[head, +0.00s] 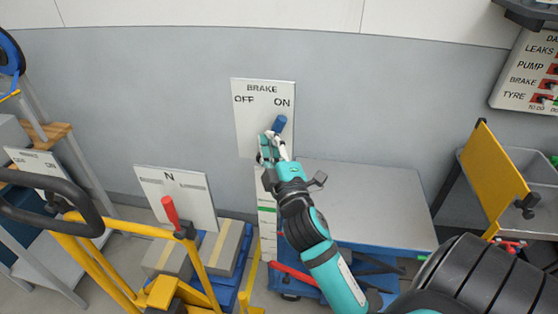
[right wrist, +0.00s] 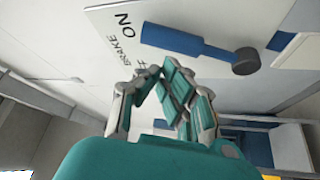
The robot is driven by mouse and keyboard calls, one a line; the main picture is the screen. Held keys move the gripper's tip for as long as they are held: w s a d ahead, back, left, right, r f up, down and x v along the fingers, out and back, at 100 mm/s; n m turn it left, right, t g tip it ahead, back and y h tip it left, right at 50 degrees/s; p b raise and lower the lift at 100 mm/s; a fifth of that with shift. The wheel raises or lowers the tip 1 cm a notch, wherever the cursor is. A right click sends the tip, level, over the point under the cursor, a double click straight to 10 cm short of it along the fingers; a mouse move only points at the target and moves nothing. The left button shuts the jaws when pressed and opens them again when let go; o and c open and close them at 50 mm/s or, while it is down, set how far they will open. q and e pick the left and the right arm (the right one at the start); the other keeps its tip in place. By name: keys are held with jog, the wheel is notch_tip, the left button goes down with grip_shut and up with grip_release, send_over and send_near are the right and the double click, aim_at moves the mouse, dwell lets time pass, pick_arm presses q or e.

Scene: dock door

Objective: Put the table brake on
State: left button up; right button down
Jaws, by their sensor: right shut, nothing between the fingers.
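The white brake plate (head: 263,92) stands upright behind the table, marked OFF on the left and ON on the right. Its blue lever (head: 280,123) leans up and right toward ON. The lever's lower part is hidden behind my right gripper in the head view. In the right wrist view the blue lever (right wrist: 185,40) lies beside the word ON, with a dark round end. My right gripper (head: 270,141) is shut and empty, just below and left of the lever. In the right wrist view its fingers (right wrist: 155,72) show apart from the lever. My left gripper is out of view.
The grey-topped table (head: 380,205) on a blue frame stands under my right arm. A plate marked N (head: 178,190) with a red lever (head: 170,210) is at left, near yellow rails. A yellow panel (head: 490,175) and a labelled board (head: 525,75) are at right.

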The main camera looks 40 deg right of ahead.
jog(key=v, duration=0.8)
jog(key=shift+s, duration=0.25)
jog(key=w+a+f+g+y, duration=0.1)
jog(key=w+a+f, duration=0.1)
jog(key=f, duration=0.5)
jog(key=w+a+f+g+y, duration=0.2)
jog(key=f, duration=0.6)
jog(key=s+a+f+m+g+y, duration=0.1)
jog(key=s+a+f+g, duration=0.1)
jog(key=f, duration=0.8)
jog(key=s+a+f+m+g+y, duration=0.1)
jog(key=s+a+f+g, duration=0.15)
jog(key=f, duration=0.75)
jog(key=s+a+f+m+g+y, duration=0.1)
jog(key=s+a+f+g+y, duration=0.15)
jog(key=f, duration=0.75)
jog(key=s+f+m+g, duration=0.2)
jog(key=s+f+g, duration=0.2)
jog(key=s+f, duration=1.1)
jog(key=s+d+f+m+g, duration=0.1)
jog(key=s+f+g, duration=0.1)
jog(key=s, duration=0.6)
jog(key=s+d+f+m+g, duration=0.1)
jog(key=s+d+f+g, duration=0.1)
jog(key=s+f, duration=0.3)
jog(key=s, duration=0.3)
jog(key=shift+s, duration=0.25)
jog(key=shift+s+h, duration=0.1)
jog(key=shift+h, duration=0.15)
